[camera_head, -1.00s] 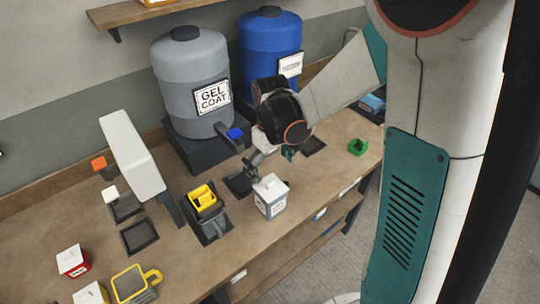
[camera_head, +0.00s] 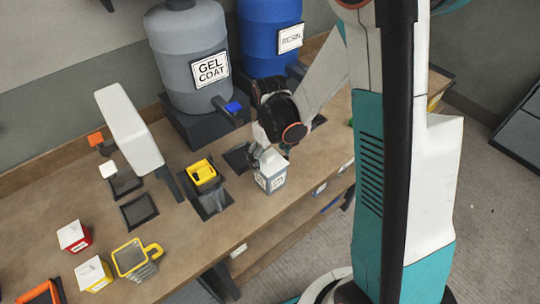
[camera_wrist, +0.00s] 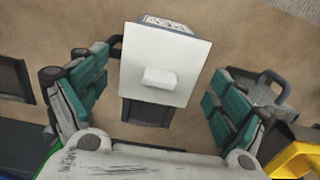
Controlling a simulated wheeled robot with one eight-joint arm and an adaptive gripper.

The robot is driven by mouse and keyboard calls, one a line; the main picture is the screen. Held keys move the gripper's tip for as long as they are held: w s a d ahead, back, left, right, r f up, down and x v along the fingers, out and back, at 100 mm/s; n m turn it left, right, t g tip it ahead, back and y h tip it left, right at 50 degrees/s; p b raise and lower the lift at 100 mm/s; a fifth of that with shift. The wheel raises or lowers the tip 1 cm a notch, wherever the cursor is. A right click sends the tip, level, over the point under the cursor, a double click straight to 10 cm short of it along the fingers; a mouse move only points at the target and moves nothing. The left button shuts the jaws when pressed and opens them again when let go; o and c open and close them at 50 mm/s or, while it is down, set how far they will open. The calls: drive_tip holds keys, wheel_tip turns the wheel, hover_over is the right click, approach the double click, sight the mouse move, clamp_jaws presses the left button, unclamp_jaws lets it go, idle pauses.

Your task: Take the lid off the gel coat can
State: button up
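A small square can (camera_head: 272,180) with a grey body and a printed label stands upright near the front edge of the workbench. I cannot clearly read its label. Its white square lid (camera_wrist: 182,50), with a raised white knob (camera_wrist: 160,78), is on the can in the wrist view.
A grey GEL COAT drum (camera_head: 190,65) and a blue RESIN drum (camera_head: 268,35) stand behind. A yellow-topped dark container (camera_head: 202,172) is left of the can. A red can (camera_head: 74,236), a yellow can (camera_head: 93,273) and a yellow-rimmed jug (camera_head: 130,257) are further left.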

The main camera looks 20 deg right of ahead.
sight(270, 156)
drive_tip(key=shift+s, duration=0.15)
drive_tip(key=c, duration=1)
drive_tip(key=shift+c, duration=0.2)
drive_tip(key=shift+r, duration=0.4)
clamp_jaws()
drive_tip(key=shift+r+p, duration=0.85)
drive_tip(key=shift+r, duration=0.2)
drive_tip(key=shift+r+p, duration=0.65)
drive_tip(key=shift+r, duration=0.45)
